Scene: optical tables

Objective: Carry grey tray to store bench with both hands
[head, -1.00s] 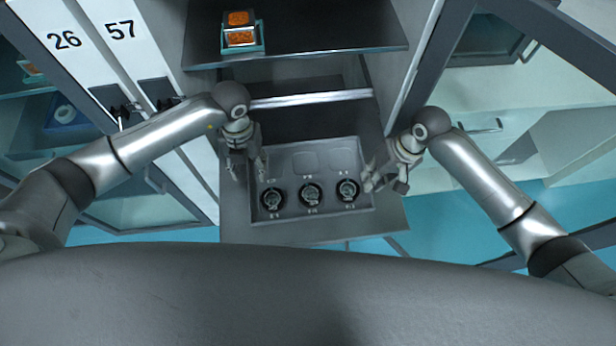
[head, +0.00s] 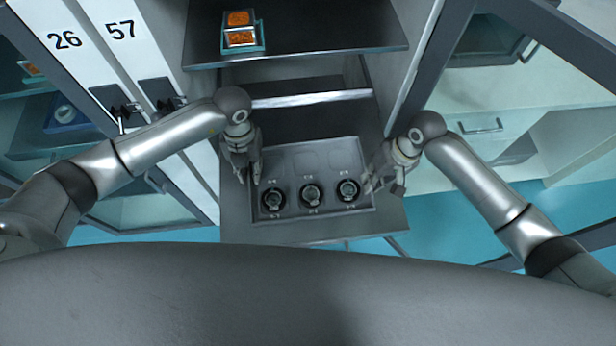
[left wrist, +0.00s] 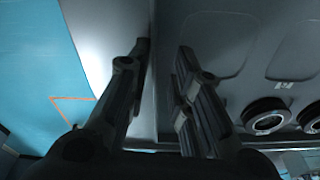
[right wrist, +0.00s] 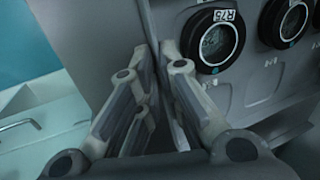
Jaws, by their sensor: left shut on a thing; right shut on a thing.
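The grey tray (head: 330,153) lies on a pulled-out grey shelf in the head view, with three round dark-rimmed dials in a row along its near side. My left gripper (head: 249,178) is at its left edge, shut on the tray wall; the left wrist view shows a finger on each side of the wall, with the tray floor (left wrist: 216,45) to the right. My right gripper (head: 374,182), slightly blurred, is shut on the right edge. In the right wrist view its fingers pinch the wall beside the labelled dials and the tray floor (right wrist: 250,92).
The grey shelf (head: 310,232) extends around the tray. Above it a dark shelf (head: 330,35) holds a teal-and-orange item (head: 242,34). Cabinet panels marked 26 and 57 (head: 122,30) stand at left, and an open door frame (head: 437,70) at right.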

